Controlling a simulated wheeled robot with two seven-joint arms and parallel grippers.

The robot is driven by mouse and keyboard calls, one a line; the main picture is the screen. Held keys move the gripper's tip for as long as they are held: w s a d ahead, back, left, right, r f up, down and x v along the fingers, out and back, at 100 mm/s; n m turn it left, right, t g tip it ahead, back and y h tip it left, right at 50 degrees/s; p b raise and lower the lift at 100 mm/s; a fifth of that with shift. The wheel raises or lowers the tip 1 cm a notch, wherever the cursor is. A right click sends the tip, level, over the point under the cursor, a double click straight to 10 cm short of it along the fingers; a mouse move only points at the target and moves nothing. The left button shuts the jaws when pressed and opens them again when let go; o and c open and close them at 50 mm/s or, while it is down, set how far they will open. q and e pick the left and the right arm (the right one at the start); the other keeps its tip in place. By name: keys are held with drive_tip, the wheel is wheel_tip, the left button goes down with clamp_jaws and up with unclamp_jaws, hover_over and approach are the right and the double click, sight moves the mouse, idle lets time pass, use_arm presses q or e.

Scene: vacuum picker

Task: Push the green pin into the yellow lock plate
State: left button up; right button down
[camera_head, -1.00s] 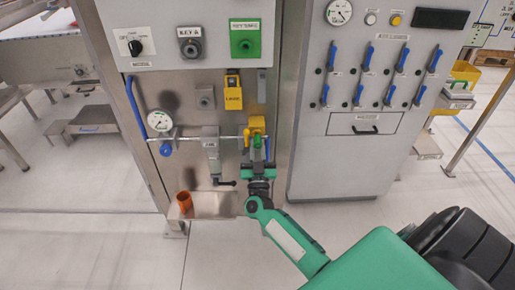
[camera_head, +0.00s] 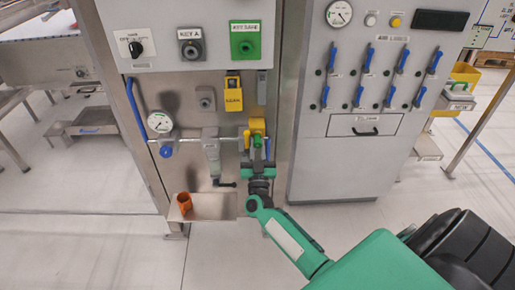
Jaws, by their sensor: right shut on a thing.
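The yellow lock plate (camera_head: 257,126) sits on the pipe at the lower right of the steel panel. The green pin (camera_head: 257,141) is at its front, just below its middle. How deep the pin sits in the plate I cannot tell. My right gripper (camera_head: 258,156) comes up from below and is shut on the green pin, its fingers largely hiding the pin's lower end. My left gripper is not in view.
A yellow padlock (camera_head: 233,95) hangs above left of the plate. A valve with a black handle (camera_head: 212,155) and a gauge (camera_head: 160,122) are on the pipe to the left. An orange cup (camera_head: 184,203) stands on the small shelf (camera_head: 212,208) below.

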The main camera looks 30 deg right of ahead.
drive_tip(key=c, duration=1.2)
unclamp_jaws()
drive_tip(key=shift+d, duration=0.1)
drive_tip(key=shift+c, duration=0.2)
drive_tip(key=shift+v, duration=3)
drive_tip(key=shift+w, duration=0.1)
